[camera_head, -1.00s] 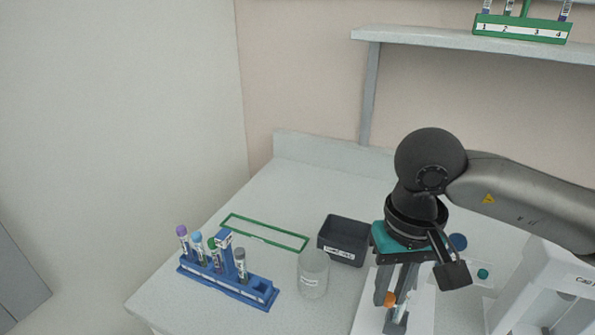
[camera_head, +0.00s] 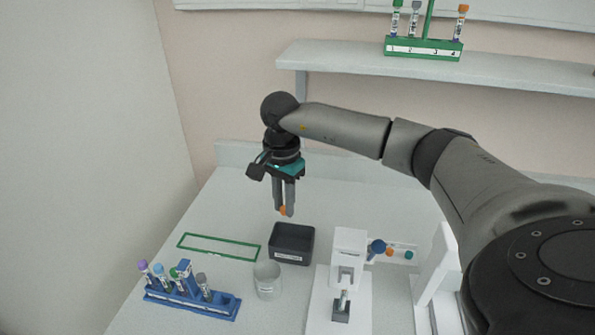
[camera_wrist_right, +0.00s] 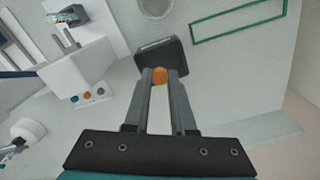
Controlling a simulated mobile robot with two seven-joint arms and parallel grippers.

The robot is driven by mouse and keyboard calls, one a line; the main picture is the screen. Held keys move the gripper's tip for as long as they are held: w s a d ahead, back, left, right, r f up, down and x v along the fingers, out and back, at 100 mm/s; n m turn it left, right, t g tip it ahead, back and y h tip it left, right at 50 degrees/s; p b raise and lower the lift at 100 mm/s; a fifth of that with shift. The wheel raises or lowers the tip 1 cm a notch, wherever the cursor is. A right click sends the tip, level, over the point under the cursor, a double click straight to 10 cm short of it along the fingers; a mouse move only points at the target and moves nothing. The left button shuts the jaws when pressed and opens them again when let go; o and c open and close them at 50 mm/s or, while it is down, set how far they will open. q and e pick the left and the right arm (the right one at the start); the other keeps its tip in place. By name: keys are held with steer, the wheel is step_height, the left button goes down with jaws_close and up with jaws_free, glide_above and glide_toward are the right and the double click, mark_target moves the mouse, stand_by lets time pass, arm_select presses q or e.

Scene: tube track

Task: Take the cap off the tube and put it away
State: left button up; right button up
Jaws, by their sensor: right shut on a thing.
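My right gripper (camera_head: 285,209) is shut on a small orange cap (camera_head: 283,211) and holds it in the air, above and behind the black open box (camera_head: 304,261). In the right wrist view the cap (camera_wrist_right: 159,76) sits between the fingertips, with the black box (camera_wrist_right: 150,47) beyond them. My left gripper is not in view.
A glass beaker (camera_head: 267,283) stands left of the box. A blue rack (camera_head: 222,309) with several capped tubes is at the front left, near a flat green frame (camera_head: 245,254). A shelf (camera_head: 430,69) at the back holds a green rack (camera_head: 425,47).

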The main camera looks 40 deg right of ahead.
arm_select(q)
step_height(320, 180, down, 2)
steer(key=b, duration=0.3)
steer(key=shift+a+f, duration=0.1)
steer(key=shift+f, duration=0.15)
arm_select(e)
steer(key=d+f+m, duration=0.2)
steer(key=d+f, duration=0.2)
steer(key=f, duration=0.1)
steer(key=shift+d+f+m, duration=0.15)
steer(key=shift+f+m, duration=0.1)
steer(key=shift+m, duration=0.05)
steer(key=o, duration=0.9)
arm_select(q)
steer(key=shift+b, duration=0.3)
arm_select(e)
step_height(320, 180, up, 15)
steer(key=shift+r, duration=0.2)
